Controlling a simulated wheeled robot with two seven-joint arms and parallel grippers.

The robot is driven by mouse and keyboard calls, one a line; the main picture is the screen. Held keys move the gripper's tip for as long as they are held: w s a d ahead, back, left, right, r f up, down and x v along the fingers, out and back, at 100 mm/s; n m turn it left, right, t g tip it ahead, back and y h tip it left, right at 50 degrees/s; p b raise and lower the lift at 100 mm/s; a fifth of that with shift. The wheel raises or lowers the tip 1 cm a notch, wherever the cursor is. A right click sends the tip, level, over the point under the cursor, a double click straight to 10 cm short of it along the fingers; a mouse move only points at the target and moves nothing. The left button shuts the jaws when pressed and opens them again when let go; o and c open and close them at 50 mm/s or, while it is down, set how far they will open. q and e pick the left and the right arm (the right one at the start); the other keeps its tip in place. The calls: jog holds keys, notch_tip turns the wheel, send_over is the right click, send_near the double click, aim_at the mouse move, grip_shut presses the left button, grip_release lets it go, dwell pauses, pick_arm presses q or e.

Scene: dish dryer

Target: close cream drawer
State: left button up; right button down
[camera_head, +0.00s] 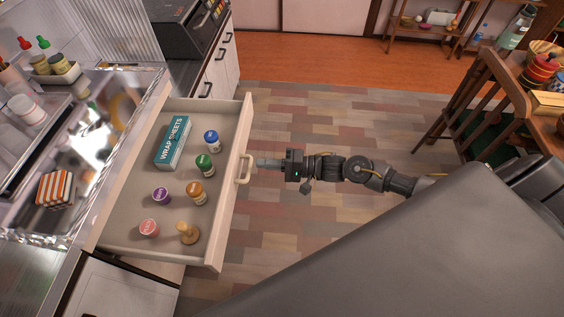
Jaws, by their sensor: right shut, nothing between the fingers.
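The cream drawer (224,215) is pulled open on the left, out from under the metal counter. Its cream handle (245,169) is on the front panel, facing right. My right gripper (262,162) is shut and empty, with its fingertips at the handle's right side; I cannot tell whether they touch it. My left gripper is not in view.
The metal counter (125,85) with a sink and a striped block (56,189) is above the drawer at left. A black appliance (187,27) stands at the back. The tiled floor right of the drawer is clear up to a wooden table (495,75).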

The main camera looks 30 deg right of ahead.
aim_at(235, 162)
jog(key=shift+x, duration=2.9)
